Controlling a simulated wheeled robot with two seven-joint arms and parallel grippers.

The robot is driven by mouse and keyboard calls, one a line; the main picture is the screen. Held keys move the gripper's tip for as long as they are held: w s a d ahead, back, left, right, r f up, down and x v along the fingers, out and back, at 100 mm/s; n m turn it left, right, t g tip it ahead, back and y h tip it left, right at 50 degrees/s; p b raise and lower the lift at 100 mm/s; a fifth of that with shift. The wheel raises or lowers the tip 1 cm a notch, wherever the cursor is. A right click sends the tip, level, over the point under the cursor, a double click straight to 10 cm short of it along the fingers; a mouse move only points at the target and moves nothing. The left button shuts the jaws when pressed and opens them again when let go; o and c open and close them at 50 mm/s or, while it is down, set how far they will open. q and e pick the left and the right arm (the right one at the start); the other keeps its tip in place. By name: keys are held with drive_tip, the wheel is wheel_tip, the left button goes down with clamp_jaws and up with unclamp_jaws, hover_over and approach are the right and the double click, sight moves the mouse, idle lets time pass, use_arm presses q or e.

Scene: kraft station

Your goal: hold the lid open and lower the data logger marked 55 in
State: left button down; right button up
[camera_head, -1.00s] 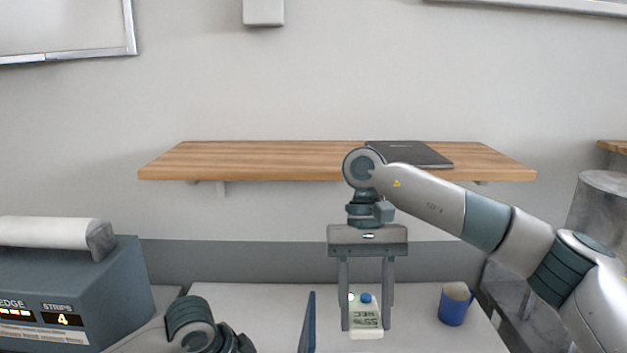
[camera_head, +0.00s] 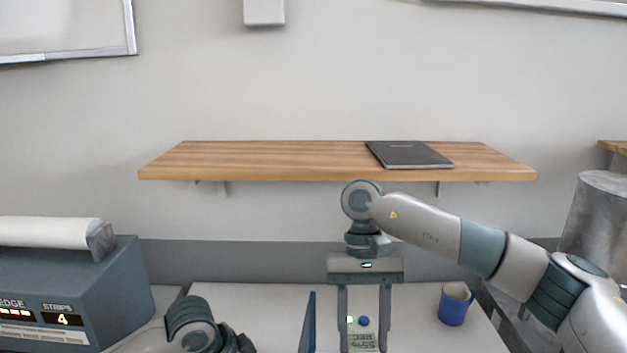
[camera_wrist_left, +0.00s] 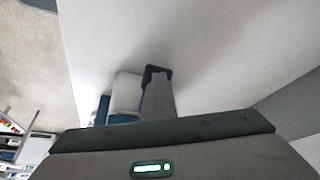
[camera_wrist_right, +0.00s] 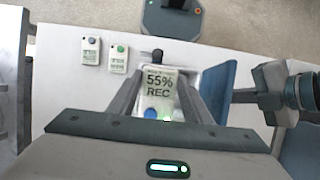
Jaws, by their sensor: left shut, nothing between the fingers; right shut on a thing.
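The data logger marked 55 (camera_head: 362,341) is a pale slab with a blue button and a "55% REC" display, which reads clearly in the right wrist view (camera_wrist_right: 159,88). My right gripper (camera_head: 364,338) is shut on it, fingers pointing down. The blue lid (camera_head: 308,325) stands upright to the left of it in the head view, and at right in the right wrist view (camera_wrist_right: 220,88). The box under the lid is mostly hidden. My left gripper (camera_wrist_left: 157,75) is shut and empty. In the right wrist view it is beside the lid's outer face; contact is unclear.
Two other loggers (camera_wrist_right: 91,50) (camera_wrist_right: 118,58) lie on the white table in the right wrist view. A blue cup (camera_head: 454,306) stands at right. A blue-grey machine (camera_head: 120,290) with a white roll fills the left. A wooden shelf (camera_head: 300,160) holds a dark notebook (camera_head: 408,154).

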wheel_tip(320, 180, down, 6)
drive_tip(key=shift+f, duration=0.2)
idle(0.8)
drive_tip(key=shift+f, duration=0.15)
idle(0.4)
drive_tip(key=shift+f, duration=4.2)
drive_tip(key=o, duration=1.2)
drive_tip(key=shift+c, duration=0.2)
drive_tip(key=shift+d+f, duration=0.1)
drive_tip(key=shift+d, duration=0.1)
